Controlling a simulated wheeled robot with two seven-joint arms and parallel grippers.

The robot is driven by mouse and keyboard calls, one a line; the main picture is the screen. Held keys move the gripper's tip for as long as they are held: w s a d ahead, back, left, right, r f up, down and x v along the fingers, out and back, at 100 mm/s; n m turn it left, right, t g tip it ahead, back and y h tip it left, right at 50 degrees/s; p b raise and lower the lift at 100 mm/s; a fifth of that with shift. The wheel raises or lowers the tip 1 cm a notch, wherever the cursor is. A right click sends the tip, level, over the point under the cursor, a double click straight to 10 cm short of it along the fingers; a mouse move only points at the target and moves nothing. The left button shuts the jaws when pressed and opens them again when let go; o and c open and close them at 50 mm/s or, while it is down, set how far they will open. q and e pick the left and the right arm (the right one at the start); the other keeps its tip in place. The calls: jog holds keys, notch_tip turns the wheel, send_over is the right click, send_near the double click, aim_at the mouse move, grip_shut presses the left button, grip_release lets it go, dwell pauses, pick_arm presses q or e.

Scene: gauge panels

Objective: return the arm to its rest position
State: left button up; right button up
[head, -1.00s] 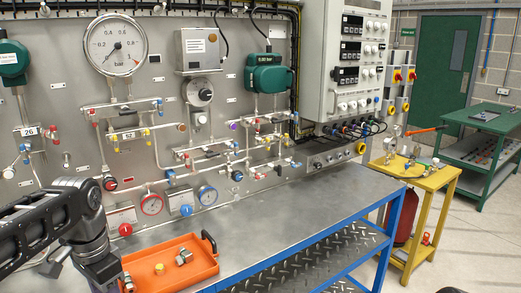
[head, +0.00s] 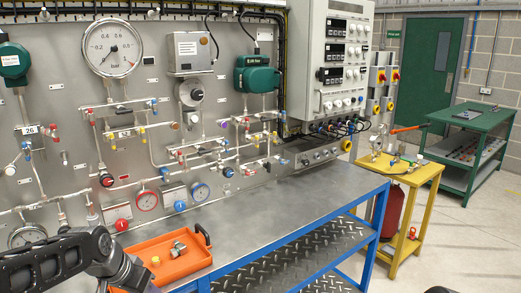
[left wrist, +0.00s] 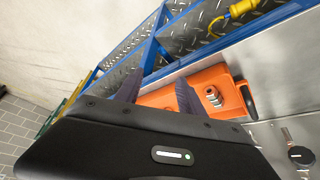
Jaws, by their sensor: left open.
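My left arm (head: 55,262), black with a grey joint, comes in at the lower left of the head view, in front of the gauge panel's lower left part and at the tray's left side. Its gripper is hidden or out of frame there. In the left wrist view my left gripper (left wrist: 158,92) shows two dark fingers spread apart with nothing between them. Behind the fingers lies the orange tray (left wrist: 212,76). My right gripper is not in view.
The gauge panel (head: 75,85) stands behind. A yellow stand (head: 424,174) is at right. The bench right of the tray is clear.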

pick_arm(q)
jog(key=s+d+f+n+h, duration=0.15)
jog(key=d+f, duration=0.25)
jog(key=f, duration=0.4)
jog(key=s+d+f+n, duration=0.1)
jog(key=s+d+f, duration=0.1)
jog(key=d+f, duration=0.35)
jog(key=s+d+f+n+h, duration=0.1)
jog(key=d+f+n, duration=0.15)
jog(key=f, duration=0.75)
jog(key=s+d+f+g, duration=0.1)
jog(key=s+d+f, duration=0.1)
jog(key=s+f, duration=0.2)
jog(key=s+d+f+g, duration=0.2)
jog(key=s+d+f, duration=0.1)
jog(key=s, duration=0.8)
jog(key=s+d+f+g, duration=0.1)
jog(key=s+d+f, duration=0.2)
jog(key=s+f, duration=0.3)
jog(key=shift+s, duration=0.95)
jog(key=shift+f, duration=0.1)
